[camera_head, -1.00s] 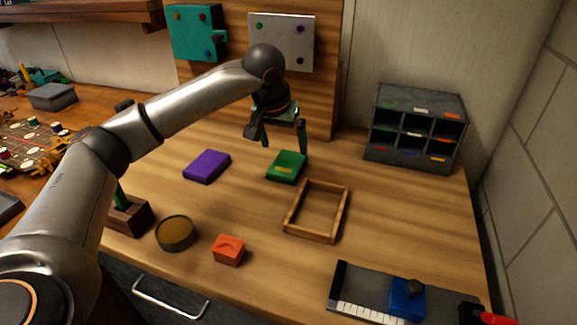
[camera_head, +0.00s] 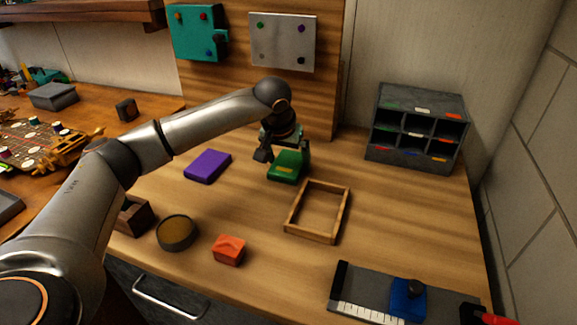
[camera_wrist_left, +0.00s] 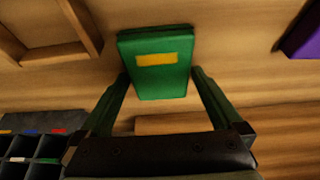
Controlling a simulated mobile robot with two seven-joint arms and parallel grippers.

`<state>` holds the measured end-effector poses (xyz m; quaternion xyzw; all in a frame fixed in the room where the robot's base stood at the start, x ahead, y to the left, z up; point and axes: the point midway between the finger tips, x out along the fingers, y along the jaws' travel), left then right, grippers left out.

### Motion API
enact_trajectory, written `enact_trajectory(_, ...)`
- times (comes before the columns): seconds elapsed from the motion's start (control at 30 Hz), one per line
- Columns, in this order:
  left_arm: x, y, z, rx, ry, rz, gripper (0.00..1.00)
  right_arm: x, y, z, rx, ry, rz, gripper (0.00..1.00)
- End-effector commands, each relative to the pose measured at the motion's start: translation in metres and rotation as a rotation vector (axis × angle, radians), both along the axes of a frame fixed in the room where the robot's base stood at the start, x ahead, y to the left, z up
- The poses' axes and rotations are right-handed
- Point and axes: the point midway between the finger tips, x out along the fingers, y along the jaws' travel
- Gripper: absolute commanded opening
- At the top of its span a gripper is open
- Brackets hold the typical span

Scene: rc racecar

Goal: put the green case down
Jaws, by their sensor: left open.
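The green case (camera_head: 289,168), with a yellow label, lies flat on the wooden table near its back edge. In the left wrist view the case (camera_wrist_left: 156,78) is seen from above with the label toward me. My left gripper (camera_head: 284,160) is low over the case and open. In the wrist view its two fingers (camera_wrist_left: 158,80) stand on either side of the case's near part; whether they touch it cannot be told. The gripper hides part of the case in the head view. My right gripper is not in view.
A purple case (camera_head: 208,166) lies left of the green one. An empty wooden frame (camera_head: 289,223) lies in front of it to the right. A grey cubby rack (camera_head: 416,128) stands at the back right. A round tin (camera_head: 177,232) and an orange block (camera_head: 229,249) lie near the front.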

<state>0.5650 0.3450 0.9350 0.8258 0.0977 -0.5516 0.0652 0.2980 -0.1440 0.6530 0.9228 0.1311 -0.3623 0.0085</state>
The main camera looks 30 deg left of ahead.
Motion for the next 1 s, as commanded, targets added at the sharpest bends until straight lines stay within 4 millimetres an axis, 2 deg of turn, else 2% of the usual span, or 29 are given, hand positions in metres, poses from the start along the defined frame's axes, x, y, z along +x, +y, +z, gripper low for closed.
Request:
enact_trajectory(0.37, -0.0002, 0.0001, -0.0047, 0.0, 0.001, 0.0, 1.0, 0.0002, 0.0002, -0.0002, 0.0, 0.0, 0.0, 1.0)
enact_trajectory(0.4, -0.0003, 0.0001, -0.0046, 0.0, 0.001, 0.0, 0.98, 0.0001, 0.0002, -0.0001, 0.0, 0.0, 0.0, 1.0)
enact_trajectory(1.0, -0.0002, 0.0002, -0.0045, 0.001, 0.001, 0.0, 0.3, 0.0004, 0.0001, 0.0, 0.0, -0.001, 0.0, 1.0)
